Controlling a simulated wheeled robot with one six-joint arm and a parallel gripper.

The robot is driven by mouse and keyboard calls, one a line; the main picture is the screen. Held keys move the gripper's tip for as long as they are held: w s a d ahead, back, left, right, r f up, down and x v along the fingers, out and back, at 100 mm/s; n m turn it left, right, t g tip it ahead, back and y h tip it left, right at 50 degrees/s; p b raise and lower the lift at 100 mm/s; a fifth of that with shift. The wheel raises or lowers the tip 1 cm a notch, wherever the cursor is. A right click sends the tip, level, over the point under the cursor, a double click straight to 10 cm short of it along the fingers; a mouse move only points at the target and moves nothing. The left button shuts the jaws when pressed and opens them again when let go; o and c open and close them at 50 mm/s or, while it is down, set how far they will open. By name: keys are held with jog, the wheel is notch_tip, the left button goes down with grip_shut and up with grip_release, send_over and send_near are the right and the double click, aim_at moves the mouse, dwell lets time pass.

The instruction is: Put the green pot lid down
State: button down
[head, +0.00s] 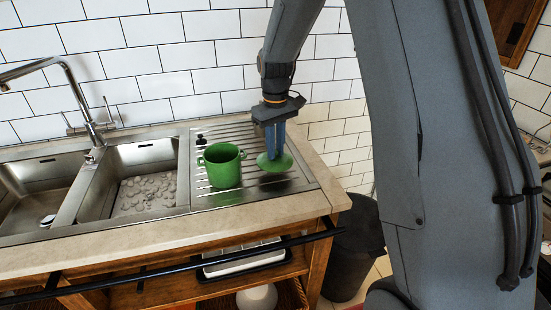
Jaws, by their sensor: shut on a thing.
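The green pot lid (275,163) is at the right end of the metal draining board (205,201). My gripper (274,145) points straight down and is shut on the lid from above, covering its middle. The lid looks about level and lies at or just above the ridged metal; I cannot tell whether it touches. A green pot (224,171) with side handles stands upright and open on the draining board, just left of the lid, with a narrow gap between them.
A sink with two basins (141,190) and a tall tap (82,95) lies to the left. A small black item (201,140) sits behind the pot. A dark bin (352,245) stands at the right.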

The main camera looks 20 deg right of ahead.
aim_at(276, 160)
jog(key=shift+f+p, duration=0.5)
jog(key=shift+f, duration=1.65)
jog(key=shift+f, duration=0.15)
jog(key=c, duration=1.7)
grip_release()
jog(key=shift+o, duration=0.2)
notch_tip(276, 160, up, 11)
jog(key=b, duration=0.3)
jog(key=shift+r, duration=0.5)
jog(key=shift+s, duration=0.3)
jog(key=s+f+m, duration=0.2)
jog(key=s+f, duration=0.2)
jog(key=s, duration=0.8)
jog(key=s+f+m, duration=0.2)
jog(key=s+f, duration=0.3)
jog(key=s, duration=0.7)
jog(key=shift+s+t, duration=0.25)
jog(key=shift+t, duration=0.15)
